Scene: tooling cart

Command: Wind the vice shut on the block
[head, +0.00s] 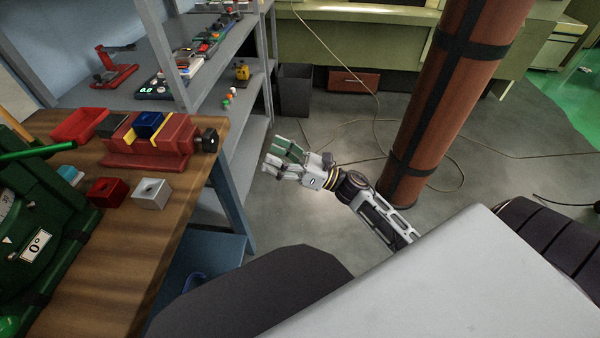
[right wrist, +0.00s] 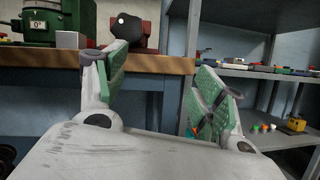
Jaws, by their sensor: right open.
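The red vice (head: 172,158) stands on the wooden bench at the left of the head view. A blue block (head: 148,124) sits between its yellow-faced jaws; I cannot tell whether both jaws touch it. The vice's black knob (head: 208,140) faces right, past the bench edge. My left gripper is not in view.
A red block (head: 107,192), a silver block (head: 150,193) and a red tray (head: 80,125) lie on the bench, with a green machine (head: 35,245) at its near left. Grey shelves (head: 215,75) stand behind. A brown pillar (head: 430,110) rises at right. Floor around the gripper is clear.

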